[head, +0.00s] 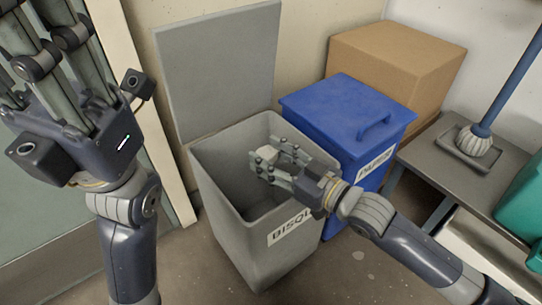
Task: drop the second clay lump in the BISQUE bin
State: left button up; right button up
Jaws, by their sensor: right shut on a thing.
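The grey BISQUE bin (205,162) stands on the floor in the middle, its lid (217,70) raised at the back. Its label is partly covered by my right arm. My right gripper (268,163) is over the bin's opening, shut on a small pale clay lump (266,153). The inside of the bin is dark and I see no lump at its bottom. My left gripper (45,55) is raised at the upper left, pointing up, well apart from the bin; its fingertips are cut off by the frame edge.
A blue bin (340,105) with a closed lid stands right beside the grey bin. A cardboard box (395,60) is behind it. At the right, a grey bench (432,155) holds a tray with a brush (474,140); a green container (525,205) is at the edge.

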jog(key=o, duration=1.2)
jog(key=v, duration=1.2)
jog(key=shift+s, duration=0.1)
